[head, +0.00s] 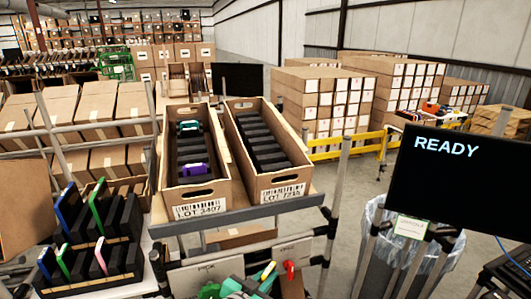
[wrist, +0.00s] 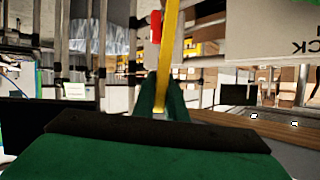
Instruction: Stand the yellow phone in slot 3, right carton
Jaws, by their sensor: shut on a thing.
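My gripper (head: 258,279) is at the bottom of the head view, in front of the cartons and below their shelf. It is shut on the yellow phone (head: 268,269), which shows edge-on as a thin upright strip between the green fingers in the wrist view (wrist: 168,55). The right carton (head: 277,189), labelled LOT 7234, stands tilted on the shelf. Its row of dark slots looks empty. I cannot read slot numbers. The left carton (head: 199,195), labelled LOT 3407, holds a teal phone near its far end and a purple phone near its near end.
Dark racks (head: 118,262) with several blue, green and pink phones stand at the left. A grey shelf edge (head: 240,213) and metal posts frame the cartons. A red part (head: 289,267) is just right of my gripper. A monitor (head: 445,185) reading READY and a bin are at the right.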

